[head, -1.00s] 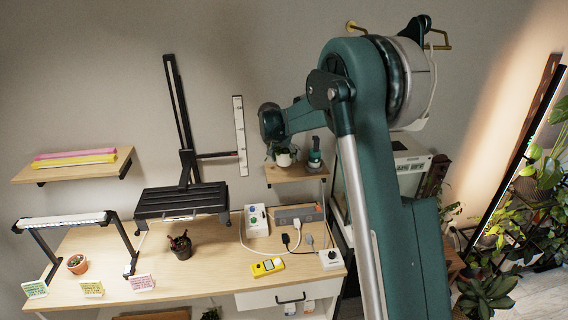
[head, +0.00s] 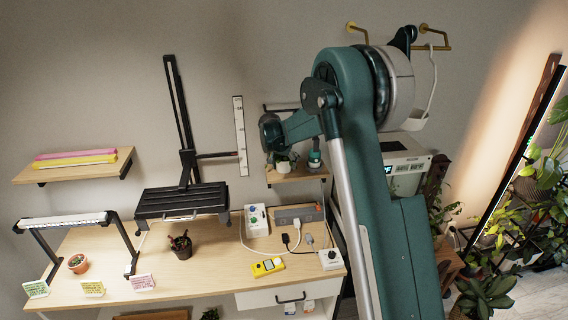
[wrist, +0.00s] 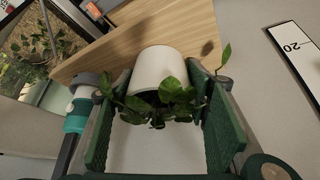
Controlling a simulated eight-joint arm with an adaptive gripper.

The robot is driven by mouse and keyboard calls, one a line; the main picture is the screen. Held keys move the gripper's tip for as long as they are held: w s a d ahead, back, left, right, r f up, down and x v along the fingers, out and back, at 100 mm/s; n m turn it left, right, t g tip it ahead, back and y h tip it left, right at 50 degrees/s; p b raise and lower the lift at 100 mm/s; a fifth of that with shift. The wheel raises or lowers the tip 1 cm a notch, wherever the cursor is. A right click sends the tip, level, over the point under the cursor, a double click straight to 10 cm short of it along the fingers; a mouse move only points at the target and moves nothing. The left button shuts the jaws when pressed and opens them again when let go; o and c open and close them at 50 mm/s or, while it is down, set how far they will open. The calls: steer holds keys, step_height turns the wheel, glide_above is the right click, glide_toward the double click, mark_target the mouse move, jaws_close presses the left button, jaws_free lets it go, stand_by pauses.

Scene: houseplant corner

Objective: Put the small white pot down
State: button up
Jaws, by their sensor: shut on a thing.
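The small white pot (wrist: 158,66) holds a plant with dark green leaves. My gripper (wrist: 163,85) is shut on it, with a finger on each side of the pot in the wrist view. In the head view the pot (head: 283,167) is small and partly hidden by leaves and by my gripper (head: 282,154). It is at the small wooden wall shelf (head: 306,174), over the left part of its top. The shelf (wrist: 195,30) also shows behind the pot's base in the wrist view. I cannot tell whether the base touches the wood.
A green and grey bottle-like object (head: 314,160) stands on the shelf right of the pot, and it also shows left of my gripper (wrist: 80,112). A white scale strip (head: 240,135) hangs on the wall to the left. The workbench (head: 215,280) lies below.

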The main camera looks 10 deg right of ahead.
steer(key=shift+f, duration=0.2)
steer(key=o, duration=1.1)
steer(key=shift+c, duration=0.2)
steer(key=shift+r, duration=0.2)
steer(key=v, duration=1.2)
steer(key=shift+b, duration=0.35)
steer(key=shift+s+r, duration=0.1)
